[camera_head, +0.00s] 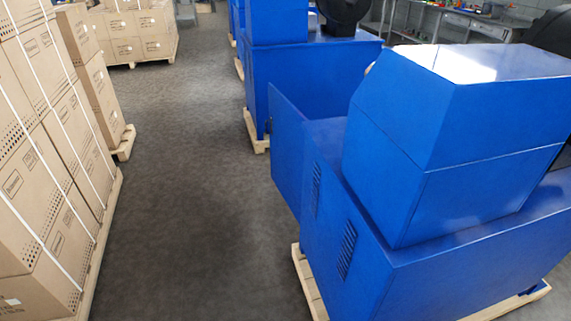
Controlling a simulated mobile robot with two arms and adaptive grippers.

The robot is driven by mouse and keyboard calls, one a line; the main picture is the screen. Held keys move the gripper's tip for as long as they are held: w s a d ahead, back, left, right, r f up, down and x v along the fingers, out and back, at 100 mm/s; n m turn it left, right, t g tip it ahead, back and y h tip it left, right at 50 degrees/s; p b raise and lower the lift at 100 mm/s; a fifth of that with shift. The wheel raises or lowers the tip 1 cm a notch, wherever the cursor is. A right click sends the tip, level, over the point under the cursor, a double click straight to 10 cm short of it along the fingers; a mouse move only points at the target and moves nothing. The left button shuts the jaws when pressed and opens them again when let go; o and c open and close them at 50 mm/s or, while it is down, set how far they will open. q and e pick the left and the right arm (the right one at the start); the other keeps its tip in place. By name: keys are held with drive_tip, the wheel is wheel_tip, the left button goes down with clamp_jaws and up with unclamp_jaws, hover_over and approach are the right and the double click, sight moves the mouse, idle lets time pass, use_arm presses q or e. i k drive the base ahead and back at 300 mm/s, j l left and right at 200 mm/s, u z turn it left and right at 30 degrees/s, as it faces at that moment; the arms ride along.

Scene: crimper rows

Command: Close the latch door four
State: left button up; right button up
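The nearest blue crimper machine (440,150) fills the right side of the view. A flat blue door panel (286,150) stands out from the far left corner of its lower cabinet and looks swung open. I cannot make out a latch or a number on it. The cabinet's near side (335,225) has two dark vent grilles. Neither of my grippers is in view.
A wooden pallet (309,284) sticks out under the nearest machine. More blue machines (275,22) stand in a row beyond it. Strapped cardboard boxes (45,150) on pallets line the left side. A clear grey floor aisle (190,190) runs between.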

sight(287, 134)
drive_tip(key=i+j+z, duration=0.1)
drive_tip(key=z, duration=0.45)
drive_tip(key=i+j+z, duration=0.3)
drive_tip(key=i+j, duration=0.2)
drive_tip(key=j, duration=0.2)
drive_tip(key=i+j+z, duration=0.3)
drive_tip(key=i+j, duration=0.15)
drive_tip(key=j, duration=0.35)
